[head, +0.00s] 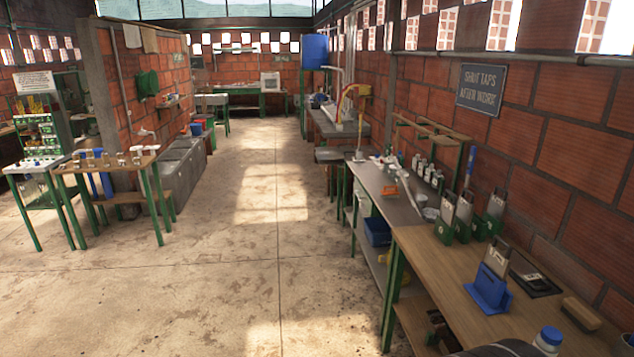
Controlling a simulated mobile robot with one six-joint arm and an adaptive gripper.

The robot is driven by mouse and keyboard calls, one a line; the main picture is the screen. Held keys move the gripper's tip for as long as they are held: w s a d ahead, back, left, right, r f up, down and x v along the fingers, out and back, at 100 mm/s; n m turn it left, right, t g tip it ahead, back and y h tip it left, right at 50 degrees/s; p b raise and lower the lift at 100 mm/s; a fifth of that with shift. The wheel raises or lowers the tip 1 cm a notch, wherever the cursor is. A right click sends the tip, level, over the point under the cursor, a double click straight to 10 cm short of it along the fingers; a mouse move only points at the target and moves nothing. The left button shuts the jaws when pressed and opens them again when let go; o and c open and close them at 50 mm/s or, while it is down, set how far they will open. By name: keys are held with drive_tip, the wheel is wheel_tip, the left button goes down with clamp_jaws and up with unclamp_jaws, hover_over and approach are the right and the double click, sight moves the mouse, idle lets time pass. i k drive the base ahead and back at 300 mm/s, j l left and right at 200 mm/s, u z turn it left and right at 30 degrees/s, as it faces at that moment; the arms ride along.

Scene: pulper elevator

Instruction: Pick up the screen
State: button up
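No single thing shows clearly as the screen. Several flat grey metal plates with cut-out tops stand upright in green holders (463,217) on the bench at the right. A similar light plate (496,256) stands in a blue holder (488,290) nearer to me on the wooden bench top. I cannot tell from this far which of these, if any, is the screen. My gripper is not in view.
A wooden bench (450,266) runs along the right brick wall, with a dark device (535,278), a brown block (580,314) and a blue-capped bottle (548,339) on it. A green-legged table (105,165) stands at left. The concrete floor (240,270) between is clear.

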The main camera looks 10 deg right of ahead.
sight(497, 206)
drive_tip(key=i+z, duration=0.15)
drive_tip(key=i, duration=0.5)
drive_tip(key=i+j+z, duration=0.15)
drive_tip(key=i, duration=0.55)
drive_tip(key=i+j+z, duration=0.15)
drive_tip(key=i, duration=0.5)
